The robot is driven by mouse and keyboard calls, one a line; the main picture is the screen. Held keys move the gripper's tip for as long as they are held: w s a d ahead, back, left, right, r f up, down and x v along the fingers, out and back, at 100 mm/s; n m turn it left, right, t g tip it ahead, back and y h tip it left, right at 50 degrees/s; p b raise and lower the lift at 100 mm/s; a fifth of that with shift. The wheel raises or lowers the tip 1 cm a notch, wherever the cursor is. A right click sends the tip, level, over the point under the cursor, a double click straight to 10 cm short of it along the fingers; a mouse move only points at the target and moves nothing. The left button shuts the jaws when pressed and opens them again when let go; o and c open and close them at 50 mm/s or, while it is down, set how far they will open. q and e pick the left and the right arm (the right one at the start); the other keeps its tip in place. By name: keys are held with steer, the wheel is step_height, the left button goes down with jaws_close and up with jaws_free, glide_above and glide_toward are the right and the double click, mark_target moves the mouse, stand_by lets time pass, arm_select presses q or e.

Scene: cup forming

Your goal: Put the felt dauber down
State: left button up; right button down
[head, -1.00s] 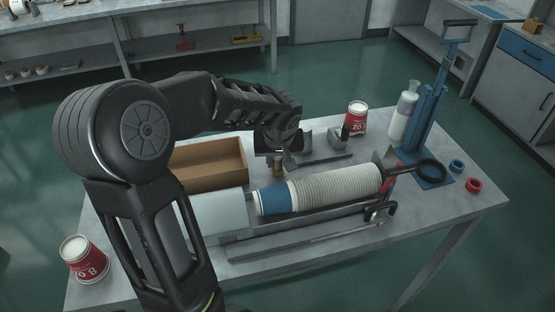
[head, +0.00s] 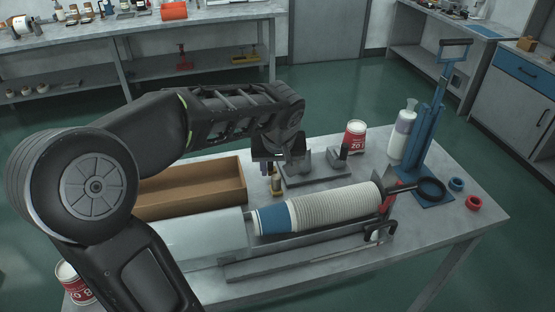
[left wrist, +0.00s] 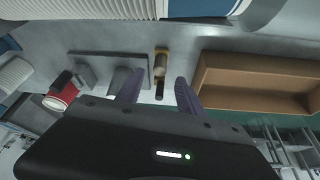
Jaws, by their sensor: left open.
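The felt dauber (left wrist: 160,68) is a small tan and dark stick in the left wrist view, by a yellow holder (left wrist: 162,50). It lies between the two spread purplish fingers of my left gripper (left wrist: 157,92), with a gap on each side. In the head view the dauber (head: 276,178) stands roughly upright just under my left gripper (head: 268,168), which partly hides it. I cannot tell exactly how it sits in the holder. My right gripper is not in view.
An open brown box (head: 195,205) stands left of the dauber. A grey block fixture (head: 318,177) is to its right. A long stack of paper cups (head: 325,208) lies in front. A red can (head: 355,136), a bottle (head: 403,130) and a blue stand (head: 425,140) are farther right.

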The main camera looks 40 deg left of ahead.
arm_select(q)
steer(key=v, duration=0.5)
stand_by(0.4)
steer(key=shift+o, duration=0.6)
steer(key=shift+d, duration=0.1)
steer(key=w+f+n+b, duration=0.1)
steer(key=f+n+b, duration=0.1)
steer(key=w+a+f+n+g+y+b, duration=0.1)
steer(key=f+n+b, duration=0.1)
steer(key=b, duration=0.1)
steer(key=shift+w+a+n, duration=0.1)
steer(key=shift+w+n, duration=0.15)
steer(key=shift+n, duration=0.05)
